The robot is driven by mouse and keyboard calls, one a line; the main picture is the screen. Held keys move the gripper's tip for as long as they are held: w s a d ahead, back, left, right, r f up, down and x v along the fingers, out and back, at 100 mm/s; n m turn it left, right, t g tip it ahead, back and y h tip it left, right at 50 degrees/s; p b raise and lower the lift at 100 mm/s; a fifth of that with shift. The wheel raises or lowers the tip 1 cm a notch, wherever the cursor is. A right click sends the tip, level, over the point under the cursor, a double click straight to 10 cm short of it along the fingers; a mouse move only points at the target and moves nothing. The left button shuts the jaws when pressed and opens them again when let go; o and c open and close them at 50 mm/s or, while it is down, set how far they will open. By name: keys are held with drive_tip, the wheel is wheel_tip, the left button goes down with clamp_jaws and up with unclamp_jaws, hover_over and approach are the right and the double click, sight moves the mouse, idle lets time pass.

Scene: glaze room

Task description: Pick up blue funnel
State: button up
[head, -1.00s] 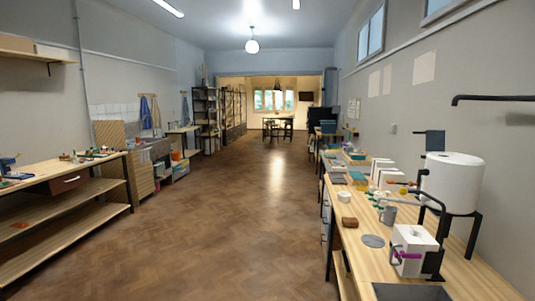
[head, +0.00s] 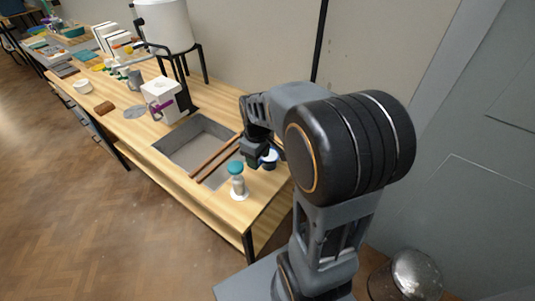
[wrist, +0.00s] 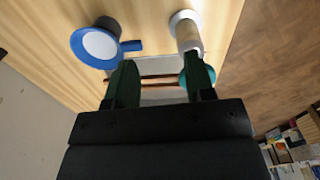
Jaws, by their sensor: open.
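The blue funnel (wrist: 78,37), a wide blue ring with a white inside and a tab on one side, shows at the upper left of the wrist view. A dark round body (wrist: 108,22) shows just behind it. In the head view the funnel (head: 270,154) is small, on the near end of the bench beside my gripper, and partly hidden by it. My gripper (head: 253,161) is over the bench by the sink. In the wrist view my gripper (wrist: 161,78) has its fingers apart with nothing held. The funnel is left of and beyond the left finger.
Two wooden bars (head: 213,160) cross the sink (head: 187,143). A white box (head: 160,98) stands past the sink.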

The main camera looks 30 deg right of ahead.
drive_tip(key=w+d+n, duration=0.3)
drive_tip(key=w+n, duration=0.3)
drive_tip(key=n, duration=1.1)
wheel_tip(320, 180, down, 13)
drive_tip(key=shift+w+a+f+p, duration=0.1)
drive_tip(key=shift+a+f+p, duration=0.05)
drive_tip(key=shift+p, duration=0.55)
drive_tip(key=shift+c, duration=0.2)
clamp_jaws()
